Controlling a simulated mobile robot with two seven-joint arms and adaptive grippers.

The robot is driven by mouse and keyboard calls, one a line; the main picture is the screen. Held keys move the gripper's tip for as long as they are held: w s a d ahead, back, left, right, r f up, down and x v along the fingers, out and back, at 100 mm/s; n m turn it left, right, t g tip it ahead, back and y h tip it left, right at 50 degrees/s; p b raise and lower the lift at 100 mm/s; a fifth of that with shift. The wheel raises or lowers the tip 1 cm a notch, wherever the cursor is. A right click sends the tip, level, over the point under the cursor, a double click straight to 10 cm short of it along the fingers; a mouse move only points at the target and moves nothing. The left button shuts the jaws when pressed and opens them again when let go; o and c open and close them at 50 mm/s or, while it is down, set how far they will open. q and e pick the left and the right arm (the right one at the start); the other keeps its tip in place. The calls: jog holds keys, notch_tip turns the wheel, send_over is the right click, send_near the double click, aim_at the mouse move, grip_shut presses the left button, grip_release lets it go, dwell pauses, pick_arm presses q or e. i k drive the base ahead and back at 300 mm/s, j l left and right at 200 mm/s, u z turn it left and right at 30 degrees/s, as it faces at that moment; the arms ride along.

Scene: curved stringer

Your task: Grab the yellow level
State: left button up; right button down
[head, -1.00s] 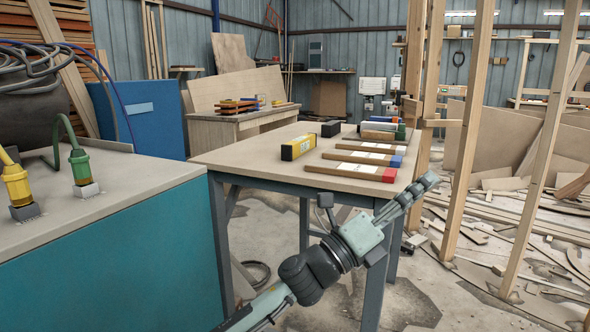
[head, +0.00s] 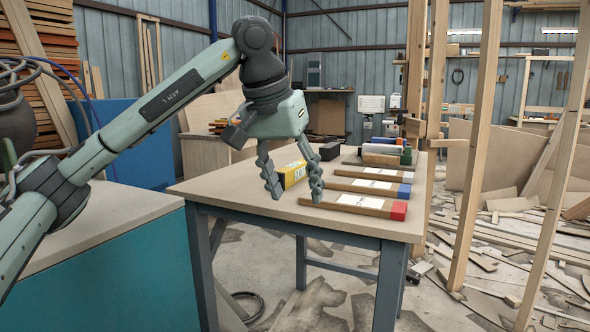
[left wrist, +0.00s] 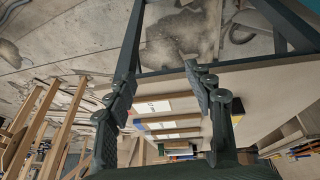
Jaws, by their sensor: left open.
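The yellow level (head: 290,177), a box-like bar with dark lettering, lies on the worktable (head: 240,192) near its left middle. In the head view it is partly covered by the fingers of my left gripper (head: 296,196). My left gripper is open, pointing down, with its fingers in front of the level. Whether they touch it I cannot tell. My right gripper is not in view.
Several flat wooden bars lie right of the level, one with a red end (head: 357,204). A black block (head: 330,151) stands behind it. Upright wooden posts (head: 480,160) stand right of the table. A teal cabinet (head: 110,270) is at the lower left.

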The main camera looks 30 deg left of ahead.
aim_at(291, 175)
jog(key=i+j, duration=0.4)
jog(key=i, duration=0.15)
jog(key=i+j, duration=0.4)
jog(key=i, duration=0.1)
